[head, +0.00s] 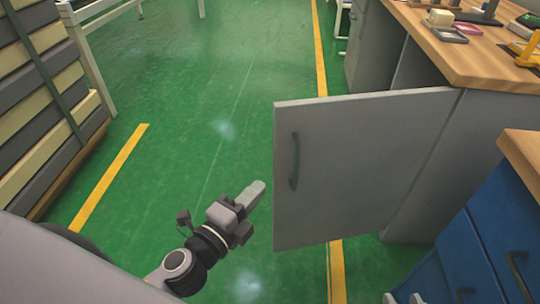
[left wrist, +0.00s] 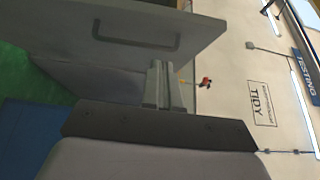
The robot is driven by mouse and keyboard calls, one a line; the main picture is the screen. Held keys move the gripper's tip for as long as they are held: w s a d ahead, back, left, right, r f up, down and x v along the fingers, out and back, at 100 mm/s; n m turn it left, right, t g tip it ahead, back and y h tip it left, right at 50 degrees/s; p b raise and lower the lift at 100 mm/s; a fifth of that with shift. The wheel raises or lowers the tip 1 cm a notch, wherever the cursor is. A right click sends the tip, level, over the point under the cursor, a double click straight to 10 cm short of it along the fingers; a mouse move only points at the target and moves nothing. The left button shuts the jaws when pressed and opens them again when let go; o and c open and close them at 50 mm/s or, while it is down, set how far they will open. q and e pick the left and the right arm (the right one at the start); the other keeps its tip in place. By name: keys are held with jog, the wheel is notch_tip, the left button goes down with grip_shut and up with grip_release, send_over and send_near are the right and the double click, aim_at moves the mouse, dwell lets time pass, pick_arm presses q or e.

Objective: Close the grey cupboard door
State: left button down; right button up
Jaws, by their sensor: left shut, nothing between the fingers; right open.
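The grey cupboard door (head: 350,185) stands wide open, sticking out leftward from the grey cupboard (head: 435,170) under the wooden worktop. Its outer face with the dark bar handle (head: 294,162) faces me. My left gripper (head: 257,190) is shut and empty, just left of the door's free edge in the head view. In the left wrist view, the shut fingers (left wrist: 165,85) point toward the door (left wrist: 190,45), below its handle (left wrist: 135,40); I cannot tell if they touch. My right gripper (head: 402,298) shows only its open fingertips at the bottom edge.
A blue drawer cabinet (head: 475,245) stands at the lower right, near the door. The wooden worktop (head: 480,55) carries small items. A rack of grey and cream slabs (head: 45,95) stands at the left. The green floor (head: 200,90) between is clear.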

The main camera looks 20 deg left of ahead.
pick_arm(q)
send_near(280, 148)
jog(key=w+d, duration=0.2)
jog(key=d, duration=0.1)
jog(key=w, duration=0.1)
jog(key=w+a, duration=0.1)
jog(key=w, duration=0.1)
jog(key=shift+a, duration=0.1)
jog(key=shift+w+a, duration=0.3)
jog(key=shift+w, duration=0.05)
